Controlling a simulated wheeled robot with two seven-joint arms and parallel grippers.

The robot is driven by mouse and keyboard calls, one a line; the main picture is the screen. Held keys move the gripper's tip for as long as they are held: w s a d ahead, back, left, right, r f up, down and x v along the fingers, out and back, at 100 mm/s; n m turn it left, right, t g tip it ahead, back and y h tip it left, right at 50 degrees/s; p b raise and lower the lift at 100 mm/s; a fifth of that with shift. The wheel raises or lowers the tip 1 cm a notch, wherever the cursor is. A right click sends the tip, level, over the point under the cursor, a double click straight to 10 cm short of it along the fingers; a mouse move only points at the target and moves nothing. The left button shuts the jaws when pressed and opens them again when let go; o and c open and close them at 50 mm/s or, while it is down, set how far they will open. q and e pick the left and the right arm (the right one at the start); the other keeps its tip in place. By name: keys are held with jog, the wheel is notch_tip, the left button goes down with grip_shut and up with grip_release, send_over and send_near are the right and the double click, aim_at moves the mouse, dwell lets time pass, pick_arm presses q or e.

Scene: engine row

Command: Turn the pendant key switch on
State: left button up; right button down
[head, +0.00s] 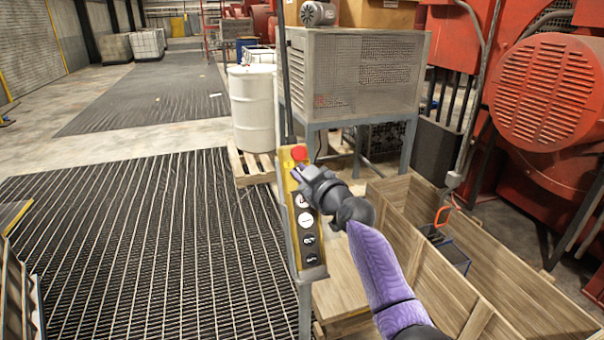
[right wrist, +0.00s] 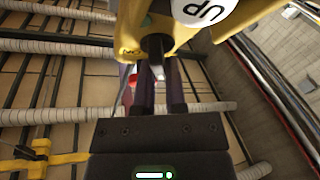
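The yellow pendant (head: 291,210) hangs upright near the middle of the head view, with a red button (head: 299,153) on top and round white and black buttons below. My right gripper (head: 295,174) is at its upper part and covers the key switch there. In the right wrist view, the pendant's yellow body (right wrist: 128,38) fills the top, with an upside-down UP button. The black key switch with its pale key (right wrist: 158,73) points in between the two dark fingers of my right gripper (right wrist: 160,85). A narrow gap shows between them; firm contact is not visible. My left gripper is not in view.
A wooden crate (head: 405,235) stands open right of the pendant. A grey machine cabinet (head: 362,75) on legs and a white drum (head: 253,105) on a pallet stand behind it. Dark floor grating (head: 130,235) lies clear at the left.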

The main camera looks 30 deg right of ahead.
dwell(0.4)
jog(key=m+h+p, duration=0.1)
jog(key=m, duration=0.1)
jog(key=m+h+p, duration=0.1)
jog(key=m+p, duration=0.1)
jog(key=shift+r+m, duration=0.2)
jog(key=shift+m, duration=0.1)
jog(key=m+h+p, duration=0.3)
jog(key=m, duration=0.1)
jog(key=shift+m, duration=0.4)
jog(key=m+h+p, duration=0.1)
jog(key=m+p, duration=0.1)
jog(key=m, duration=0.1)
jog(key=shift+d+g+h, duration=0.1)
jog(key=shift+g+h, duration=0.2)
jog(key=shift+g, duration=0.1)
jog(key=shift+d+f+m+g+h+p, duration=0.1)
jog(key=shift+m+g+h+p, duration=0.35)
jog(key=shift+m, duration=0.5)
jog(key=shift+f+m+g+h+p, duration=0.15)
jog(key=shift+m+h+p, duration=0.2)
jog(key=shift+m+p, duration=0.45)
jog(key=shift+m, duration=0.35)
jog(key=c, duration=1)
grip_release()
jog(key=shift+o, duration=0.2)
